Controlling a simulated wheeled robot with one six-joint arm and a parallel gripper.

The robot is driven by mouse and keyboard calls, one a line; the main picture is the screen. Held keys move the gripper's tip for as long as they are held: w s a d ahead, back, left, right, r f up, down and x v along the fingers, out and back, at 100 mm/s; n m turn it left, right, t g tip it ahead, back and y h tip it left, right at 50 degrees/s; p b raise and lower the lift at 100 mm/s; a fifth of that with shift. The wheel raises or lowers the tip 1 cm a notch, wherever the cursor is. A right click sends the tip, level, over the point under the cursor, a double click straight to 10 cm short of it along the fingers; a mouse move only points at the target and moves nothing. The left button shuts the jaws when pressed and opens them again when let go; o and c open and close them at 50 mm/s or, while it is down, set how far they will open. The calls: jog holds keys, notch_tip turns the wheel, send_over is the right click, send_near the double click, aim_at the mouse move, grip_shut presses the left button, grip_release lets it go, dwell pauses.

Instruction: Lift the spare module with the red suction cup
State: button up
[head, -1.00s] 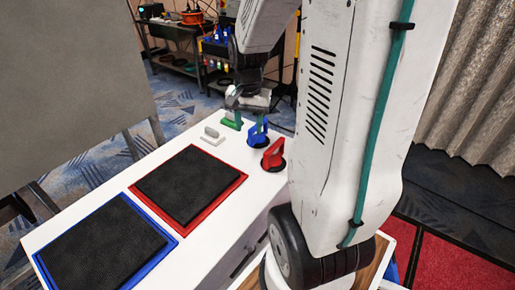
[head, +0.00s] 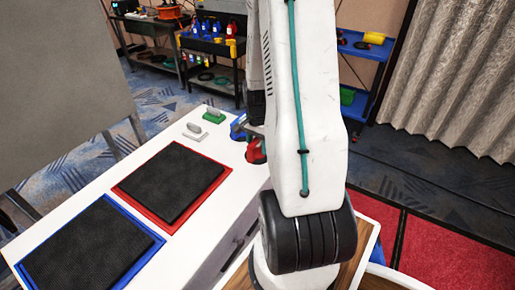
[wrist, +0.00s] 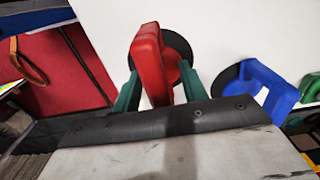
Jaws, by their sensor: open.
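The red suction cup (head: 256,154) stands on the white case top (head: 110,185), partly covered by my arm in the head view. In the wrist view its red handle (wrist: 148,62) rises between the two green fingers of my gripper (wrist: 160,90), with its dark disc behind. The fingers are open, one on each side of the handle; I cannot tell whether they touch it. Two dark square modules lie flat on the case, one in a red frame (head: 172,182) and one in a blue frame (head: 85,250). I cannot tell which is the spare.
A blue suction cup (head: 238,127) stands close beside the red one and also shows in the wrist view (wrist: 262,80). A green cup (head: 214,115) and a white handled piece (head: 194,132) are farther left. A grey panel (head: 50,80) stands at left.

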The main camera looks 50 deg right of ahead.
jog(key=shift+f, duration=0.35)
jog(key=shift+f, duration=0.25)
dwell(0.3)
grip_shut()
